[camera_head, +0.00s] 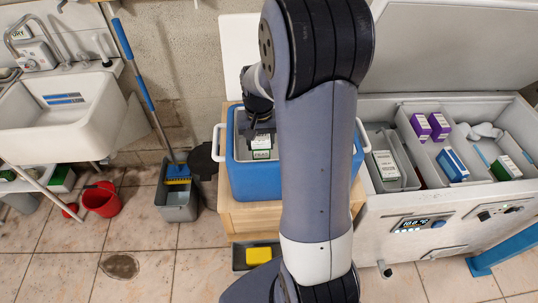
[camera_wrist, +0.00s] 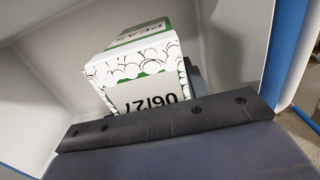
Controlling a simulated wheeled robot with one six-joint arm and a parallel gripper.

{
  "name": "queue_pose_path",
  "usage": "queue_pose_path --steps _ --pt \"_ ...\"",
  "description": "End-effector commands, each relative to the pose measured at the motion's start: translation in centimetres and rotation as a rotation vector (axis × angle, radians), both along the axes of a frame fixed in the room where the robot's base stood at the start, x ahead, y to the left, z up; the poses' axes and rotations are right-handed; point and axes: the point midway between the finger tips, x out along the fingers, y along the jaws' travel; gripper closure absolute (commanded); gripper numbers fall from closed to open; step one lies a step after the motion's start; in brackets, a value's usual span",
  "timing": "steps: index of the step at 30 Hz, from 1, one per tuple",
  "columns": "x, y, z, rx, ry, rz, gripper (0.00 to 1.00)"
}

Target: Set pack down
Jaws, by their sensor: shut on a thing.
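The pack (camera_head: 261,147) is a white and green box inside the blue cooler (camera_head: 262,184), which is open at the top. In the wrist view the pack (camera_wrist: 140,72) shows a "PEAS" label and the print "06/27", and it looks tilted there. My gripper (camera_head: 260,131) is shut on the pack, reaching down into the cooler near its left side. A dark finger bar (camera_wrist: 165,125) covers the pack's lower part in the wrist view. I cannot tell whether the pack touches the cooler's floor. My arm hides the cooler's right half in the head view.
The cooler stands on a wooden plinth (camera_head: 229,218) with its white lid behind. At right an open freezer (camera_head: 440,208) holds several boxes. At left are a sink (camera_head: 75,105), a red bucket (camera_head: 101,200) and a mop bucket (camera_head: 178,205). A yellow item lies low in front.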

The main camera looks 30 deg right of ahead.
Motion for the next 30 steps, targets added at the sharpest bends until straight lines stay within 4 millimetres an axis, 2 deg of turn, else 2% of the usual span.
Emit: queue_pose_path --steps 13,26,27,30 --pt "0.0 0.0 -5.3 0.001 0.002 0.0 0.88" --pt "0.0 0.0 -6.3 0.0 -0.001 0.0 0.88" --pt "0.0 0.0 -6.2 0.0 -0.001 0.0 0.55" --pt "0.0 0.0 -6.1 0.0 -0.001 0.0 0.47"
